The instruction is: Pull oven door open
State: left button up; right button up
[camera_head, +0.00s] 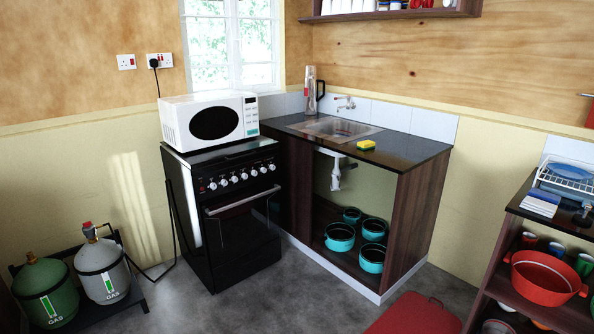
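The black oven (190,212) stands against the wall left of the sink counter. Its dark front door (245,238) looks shut. A silver bar handle (242,201) runs across the top of the door. A row of white knobs (238,179) sits on the panel above the handle. Neither my left nor my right gripper is in this view.
A white microwave (182,118) rests on top of the oven. Two gas cylinders (100,268) stand on a rack at the left. The counter with the sink (333,128) adjoins the oven on the right. A red object (415,315) is at the bottom edge. Grey floor lies clear before the oven.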

aim_at(238, 223)
jog(key=i, duration=0.95)
jog(key=i+l+u, duration=0.1)
jog(key=i, duration=0.8)
jog(key=i+l, duration=0.1)
jog(key=i, duration=0.85)
jog(key=i+l+u, duration=0.1)
jog(key=i+u, duration=0.15)
jog(key=i, duration=0.2)
jog(key=i+l+u, duration=0.25)
jog(key=i, duration=0.2)
jog(key=i+l+u, duration=0.25)
jog(key=i, duration=0.2)
jog(key=k+l+u, duration=0.1)
jog(key=u, duration=0.4)
